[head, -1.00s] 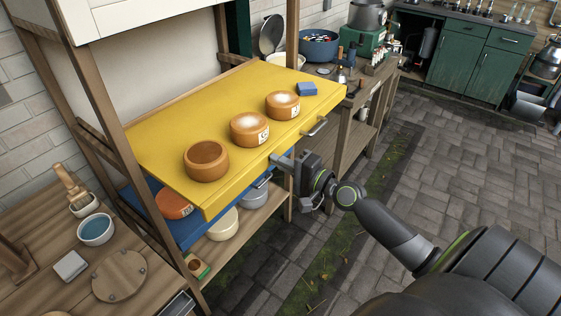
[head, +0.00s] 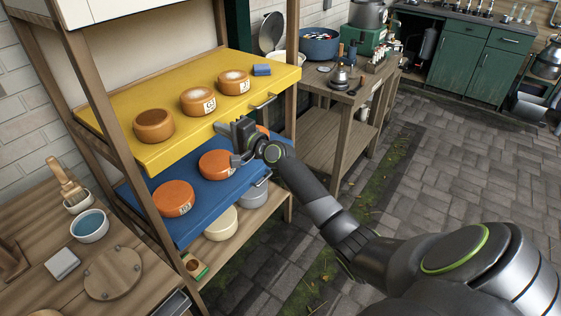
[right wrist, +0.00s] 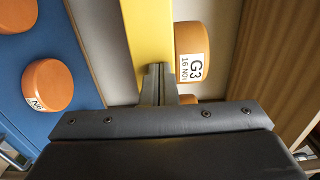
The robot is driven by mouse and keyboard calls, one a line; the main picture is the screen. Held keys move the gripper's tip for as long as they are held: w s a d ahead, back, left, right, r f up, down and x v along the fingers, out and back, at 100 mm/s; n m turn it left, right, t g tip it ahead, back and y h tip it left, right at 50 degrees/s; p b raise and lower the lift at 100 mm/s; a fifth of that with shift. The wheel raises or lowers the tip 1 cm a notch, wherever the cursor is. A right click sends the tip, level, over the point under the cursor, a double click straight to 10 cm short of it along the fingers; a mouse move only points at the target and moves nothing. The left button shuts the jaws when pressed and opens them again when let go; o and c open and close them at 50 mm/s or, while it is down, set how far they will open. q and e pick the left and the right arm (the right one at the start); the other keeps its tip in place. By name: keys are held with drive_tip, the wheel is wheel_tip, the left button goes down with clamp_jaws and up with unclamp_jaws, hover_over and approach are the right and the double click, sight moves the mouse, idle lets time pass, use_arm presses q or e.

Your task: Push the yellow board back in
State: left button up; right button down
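My right gripper (head: 220,127) is at the middle of the front edge. In the right wrist view its fingers (right wrist: 157,72) are together, against the yellow edge (right wrist: 149,30). My left gripper is out of view.
A blue board (head: 195,196) with orange cheeses sticks out below the yellow one, close under my right gripper. A lower shelf holds pale and grey rounds. A side table (head: 325,150) stands to the right. Paved floor (head: 460,150) is open at right.

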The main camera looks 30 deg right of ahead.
drive_tip(key=x, duration=0.1)
drive_tip(key=b+x, duration=0.1)
drive_tip(key=shift+w+a+r, duration=0.1)
drive_tip(key=shift+w+r, duration=0.15)
drive_tip(key=shift+w, duration=0.1)
drive_tip(key=shift+r, duration=0.15)
